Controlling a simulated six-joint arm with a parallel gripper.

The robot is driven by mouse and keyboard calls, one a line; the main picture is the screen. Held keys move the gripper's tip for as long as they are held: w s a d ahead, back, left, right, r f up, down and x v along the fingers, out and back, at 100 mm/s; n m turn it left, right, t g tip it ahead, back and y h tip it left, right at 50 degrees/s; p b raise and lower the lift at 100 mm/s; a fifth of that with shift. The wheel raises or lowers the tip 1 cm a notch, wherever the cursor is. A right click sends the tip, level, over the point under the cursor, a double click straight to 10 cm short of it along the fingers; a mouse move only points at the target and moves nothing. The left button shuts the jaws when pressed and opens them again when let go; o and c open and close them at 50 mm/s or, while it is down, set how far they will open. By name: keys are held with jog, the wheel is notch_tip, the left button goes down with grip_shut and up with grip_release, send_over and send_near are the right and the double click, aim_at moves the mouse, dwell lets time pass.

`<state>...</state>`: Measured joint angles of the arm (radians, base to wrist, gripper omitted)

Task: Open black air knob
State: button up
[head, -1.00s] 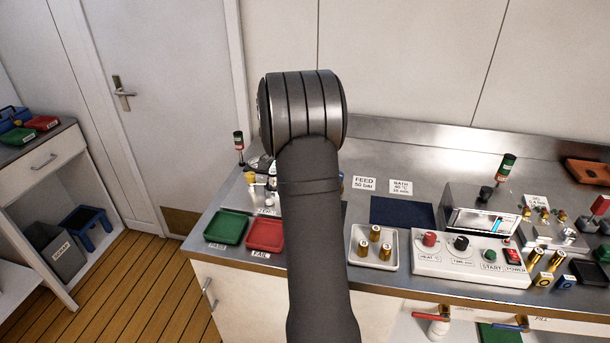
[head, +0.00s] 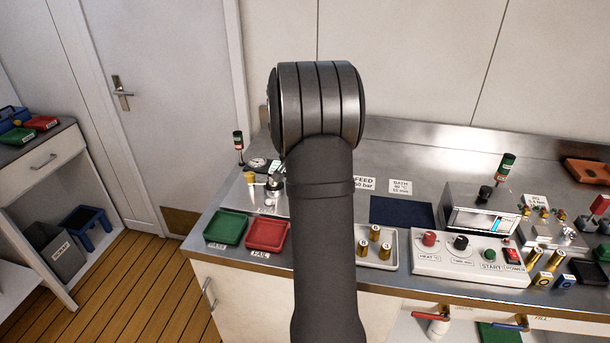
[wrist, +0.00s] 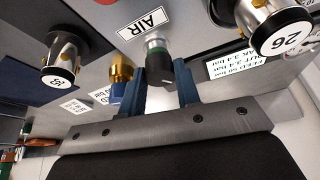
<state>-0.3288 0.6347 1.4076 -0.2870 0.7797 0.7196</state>
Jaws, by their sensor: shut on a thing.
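In the wrist view the black air knob (wrist: 159,70) sits on a metal stem beside a white AIR label (wrist: 145,22). My gripper (wrist: 163,88) has its two blue fingers on either side of the knob and is shut on it. The knob's lower part lies between the fingers. In the head view my own arm stands in the middle, and the gripper and the knob cannot be made out there.
A brass and blue fitting (wrist: 120,76) is close beside one finger. A numbered cylinder, 26 (wrist: 278,28), and another (wrist: 62,58) flank the knob. The bench holds a green tray (head: 226,228), a red tray (head: 268,233) and a control box (head: 470,258).

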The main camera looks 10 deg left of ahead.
jog(key=n+y, duration=0.1)
jog(key=n, duration=0.3)
jog(key=shift+d+n+y, duration=0.15)
jog(key=shift+n+y, duration=0.15)
jog(key=shift+y, duration=0.1)
jog(key=n, duration=0.2)
jog(key=n+y, duration=0.1)
jog(key=n, duration=0.1)
jog(key=shift+d+y, duration=0.1)
jog(key=shift+y, duration=0.2)
jog(key=shift+n+g, duration=0.3)
jog(key=o, duration=1)
jog(key=shift+c, duration=0.2)
jog(key=v, duration=1.7)
jog(key=shift+r, duration=0.25)
